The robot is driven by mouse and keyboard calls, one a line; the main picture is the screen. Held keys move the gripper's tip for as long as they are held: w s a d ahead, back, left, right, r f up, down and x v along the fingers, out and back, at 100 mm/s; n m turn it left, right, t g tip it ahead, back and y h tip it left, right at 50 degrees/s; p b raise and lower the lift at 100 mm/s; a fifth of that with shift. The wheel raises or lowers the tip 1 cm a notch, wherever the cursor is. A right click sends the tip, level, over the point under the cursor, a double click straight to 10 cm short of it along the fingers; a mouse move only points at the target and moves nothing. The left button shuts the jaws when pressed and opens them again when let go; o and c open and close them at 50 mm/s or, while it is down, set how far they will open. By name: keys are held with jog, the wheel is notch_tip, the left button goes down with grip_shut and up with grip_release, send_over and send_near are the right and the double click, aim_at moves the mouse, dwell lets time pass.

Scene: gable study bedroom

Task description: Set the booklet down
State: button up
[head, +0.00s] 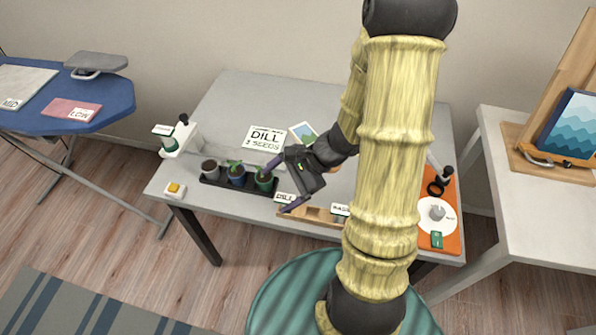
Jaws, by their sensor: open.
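My gripper (280,188) is open above the front middle of the grey table (240,95), its fingers spread and nothing visible between them. I cannot tell for certain which thing is the booklet. A blue wave-patterned panel or book (572,127) leans on a wooden stand (520,150) at the right. A white sheet reading DILL 3 SEEDS (265,138) lies on the table beyond my gripper. A small picture card (302,132) lies beside it, close to my wrist. My arm hides part of the table behind it.
A black tray (215,181) with three small pots is left of my gripper. A wooden seed rack (318,216) lies at the table's front. An orange board (452,239) with a white disc is at the right. A blue ironing board (110,108) stands left. The table's back left is clear.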

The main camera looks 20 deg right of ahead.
jog(key=s+d+r+n+h, duration=0.1)
jog(key=r+n+h, duration=0.3)
jog(key=n, duration=0.3)
jog(key=s+d+r+n+t+h, duration=0.1)
jog(key=r+n+h, duration=0.3)
jog(key=n, duration=0.4)
jog(key=shift+s+d+h, duration=0.4)
jog(key=shift+s+d, duration=0.25)
